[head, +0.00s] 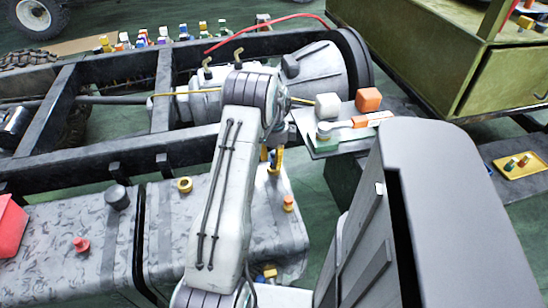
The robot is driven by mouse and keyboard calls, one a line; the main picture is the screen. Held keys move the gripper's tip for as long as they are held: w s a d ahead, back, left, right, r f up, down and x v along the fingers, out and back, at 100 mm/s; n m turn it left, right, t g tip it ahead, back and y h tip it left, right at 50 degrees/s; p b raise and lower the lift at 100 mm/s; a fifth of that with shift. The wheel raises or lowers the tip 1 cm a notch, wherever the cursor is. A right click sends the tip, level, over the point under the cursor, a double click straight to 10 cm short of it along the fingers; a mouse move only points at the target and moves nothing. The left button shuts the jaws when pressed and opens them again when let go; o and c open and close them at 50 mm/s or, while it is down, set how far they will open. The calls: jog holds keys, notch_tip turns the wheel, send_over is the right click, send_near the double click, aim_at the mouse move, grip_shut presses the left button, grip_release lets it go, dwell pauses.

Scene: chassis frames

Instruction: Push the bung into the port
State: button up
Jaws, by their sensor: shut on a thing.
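My gripper (273,166) points down over the right end of the grey mottled tank (225,225), in the middle of the head view. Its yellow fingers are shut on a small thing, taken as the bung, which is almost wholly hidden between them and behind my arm. A brass ring-shaped fitting (185,184) stands on the tank top, left of my arm. An orange fitting (288,203) stands on the tank just right of and below the gripper. I cannot tell which opening is the port, or whether the held thing touches the tank.
A black chassis frame (110,165) runs behind the tank. A grey shelf (325,148) with several blocks and a jar is right of my gripper. A black cap (117,197), a red knob (82,243) and a red box (10,228) are at left. A yellow tray (538,165) is far right.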

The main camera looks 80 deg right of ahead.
aim_at(273, 152)
jog(key=shift+f+b, duration=0.95)
jog(key=shift+f, duration=0.4)
jog(key=o, duration=1.1)
jog(key=shift+r, duration=0.1)
jog(key=shift+c, duration=0.2)
notch_tip(273, 152, up, 12)
jog(key=shift+w, duration=0.1)
dwell(0.5)
